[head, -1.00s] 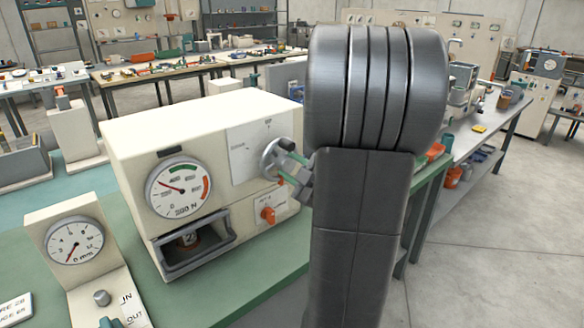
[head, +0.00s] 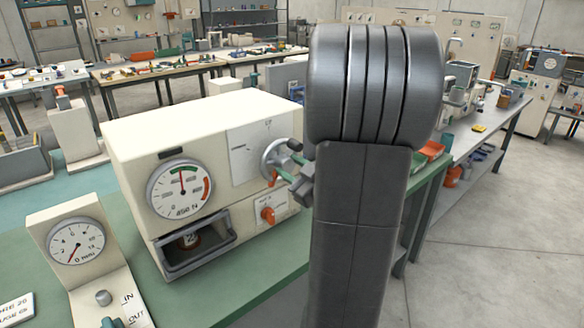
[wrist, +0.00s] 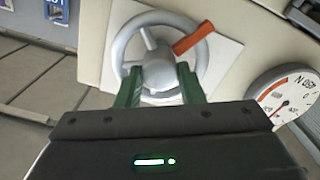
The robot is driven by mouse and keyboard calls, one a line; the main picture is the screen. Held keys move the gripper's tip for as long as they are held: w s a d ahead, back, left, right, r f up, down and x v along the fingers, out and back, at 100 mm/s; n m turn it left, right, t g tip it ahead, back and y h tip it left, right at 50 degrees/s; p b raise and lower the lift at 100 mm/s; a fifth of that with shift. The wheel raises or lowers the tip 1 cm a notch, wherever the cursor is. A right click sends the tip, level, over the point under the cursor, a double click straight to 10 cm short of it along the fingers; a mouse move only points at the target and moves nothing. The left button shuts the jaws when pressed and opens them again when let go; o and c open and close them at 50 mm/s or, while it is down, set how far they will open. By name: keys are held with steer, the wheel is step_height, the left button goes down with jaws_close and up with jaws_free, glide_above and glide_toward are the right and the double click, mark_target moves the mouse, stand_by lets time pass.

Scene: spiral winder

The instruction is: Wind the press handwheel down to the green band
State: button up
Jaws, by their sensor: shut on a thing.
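The pale grey handwheel (head: 277,158) is on the right-hand side of the cream press (head: 140,134); its spokes and orange-red mark show in the wrist view (wrist: 158,66). My gripper (wrist: 159,84) has its two green fingers on the wheel near the hub and lower rim, shut on it; in the head view my dark arm partly hides it. The round dial (head: 180,189) on the press front has a green band on top and a red band at right. Its red needle points almost straight up, within the green band, and the readout looks like 850 N.
An orange knob (head: 267,215) sits below the wheel on the press side. The press opening (head: 193,243) holds a small part. A second gauge block (head: 75,242) stands at front left on the green bench (head: 260,290). Open floor lies to the right.

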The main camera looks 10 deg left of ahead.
stand_by(0.4)
steer(key=o, duration=1)
steer(key=b+v, duration=0.1)
steer(key=v, duration=1.2)
steer(key=shift+s+d, duration=0.25)
steer(key=shift+d, duration=0.05)
